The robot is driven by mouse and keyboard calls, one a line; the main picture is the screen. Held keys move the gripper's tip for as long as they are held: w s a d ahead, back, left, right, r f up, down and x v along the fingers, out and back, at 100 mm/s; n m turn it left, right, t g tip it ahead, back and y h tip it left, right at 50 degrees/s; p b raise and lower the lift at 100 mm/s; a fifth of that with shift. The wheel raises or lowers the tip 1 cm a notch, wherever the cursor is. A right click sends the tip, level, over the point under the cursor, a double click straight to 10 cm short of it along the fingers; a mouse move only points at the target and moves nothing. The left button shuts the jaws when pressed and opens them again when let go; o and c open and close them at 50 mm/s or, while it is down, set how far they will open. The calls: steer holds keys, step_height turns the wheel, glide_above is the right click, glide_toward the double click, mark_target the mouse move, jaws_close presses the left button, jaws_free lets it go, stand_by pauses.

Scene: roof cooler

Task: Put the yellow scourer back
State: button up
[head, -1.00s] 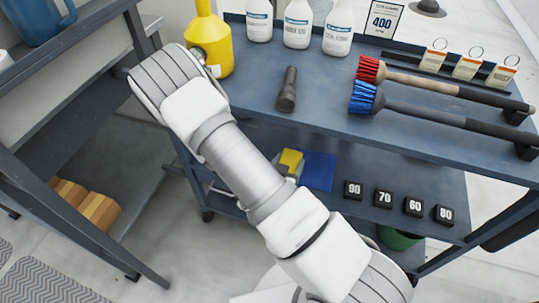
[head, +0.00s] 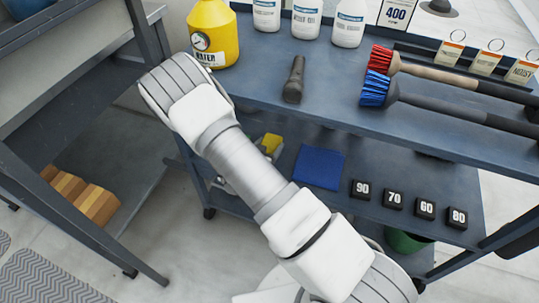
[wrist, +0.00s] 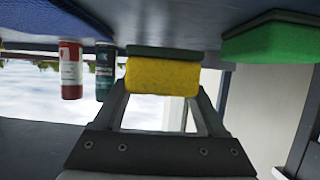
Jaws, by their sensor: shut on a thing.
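The yellow scourer (wrist: 163,77), a sponge block with a dark grey-green pad, is between the two fingers of my gripper (wrist: 160,93) in the wrist view, which looks upside down. My gripper is shut on it. Its pad side faces the dark shelf surface, close to it; I cannot tell if they touch. In the head view the yellow scourer (head: 271,143) shows partly beside my arm over the lower shelf, left of the blue mat (head: 319,167). My arm hides most of the gripper there. A green scourer (wrist: 270,40) sits on the right in the wrist view.
The lower cart shelf (head: 385,172) holds several black number blocks (head: 393,199). The upper shelf (head: 330,100) above it carries brushes, bottles and a yellow water jug (head: 212,35). A red bottle (wrist: 70,70) and a teal bottle (wrist: 105,72) stand left of the scourer in the wrist view.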

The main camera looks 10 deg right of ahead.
step_height(320, 180, down, 4)
steer(key=shift+b, duration=0.9)
steer(key=shift+r, duration=0.1)
steer(key=o, duration=1.4)
